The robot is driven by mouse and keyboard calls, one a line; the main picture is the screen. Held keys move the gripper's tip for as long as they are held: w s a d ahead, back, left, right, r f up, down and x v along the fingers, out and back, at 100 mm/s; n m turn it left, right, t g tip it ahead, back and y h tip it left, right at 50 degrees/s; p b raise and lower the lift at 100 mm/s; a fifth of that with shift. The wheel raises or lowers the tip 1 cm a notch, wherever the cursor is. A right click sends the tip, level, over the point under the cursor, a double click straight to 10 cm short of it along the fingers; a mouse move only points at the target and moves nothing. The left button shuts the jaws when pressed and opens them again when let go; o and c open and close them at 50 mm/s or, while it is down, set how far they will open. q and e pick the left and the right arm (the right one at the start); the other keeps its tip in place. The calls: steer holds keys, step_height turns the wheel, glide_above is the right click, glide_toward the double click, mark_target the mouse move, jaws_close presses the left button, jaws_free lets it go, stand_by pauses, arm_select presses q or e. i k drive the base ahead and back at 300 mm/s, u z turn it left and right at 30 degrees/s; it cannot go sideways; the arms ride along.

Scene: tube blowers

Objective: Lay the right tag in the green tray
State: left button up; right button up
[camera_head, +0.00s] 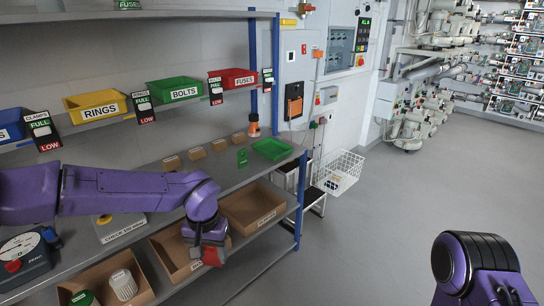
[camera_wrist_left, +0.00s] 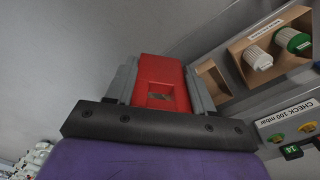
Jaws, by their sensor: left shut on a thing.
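My left gripper (camera_head: 211,243) is shut on a red block-like thing (camera_head: 212,257), held in front of the bench's lower bins. In the left wrist view the red thing (camera_wrist_left: 161,78) sits between the two grey fingers. The green tray (camera_head: 272,149) lies empty on the bench top at its right end, behind and to the right of my left gripper. A small green tag (camera_head: 242,156) stands on the bench left of the tray. Upright tags marked FULL and LOW stand by the shelf bins: clamps (camera_head: 43,131), rings (camera_head: 144,106), bolts (camera_head: 215,91) and fuses (camera_head: 268,80). My right gripper is out of view.
Several small brown blocks (camera_head: 196,153) and an orange-black item (camera_head: 254,126) stand along the bench's back. A white wire basket (camera_head: 339,172) stands right of the bench. The floor to the right is clear.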

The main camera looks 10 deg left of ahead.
mark_target(272, 151)
steer(key=z, duration=0.7)
steer(key=i, duration=1.5)
steer(key=u, duration=0.6)
steer(key=i, duration=0.7)
steer(key=u, duration=0.65)
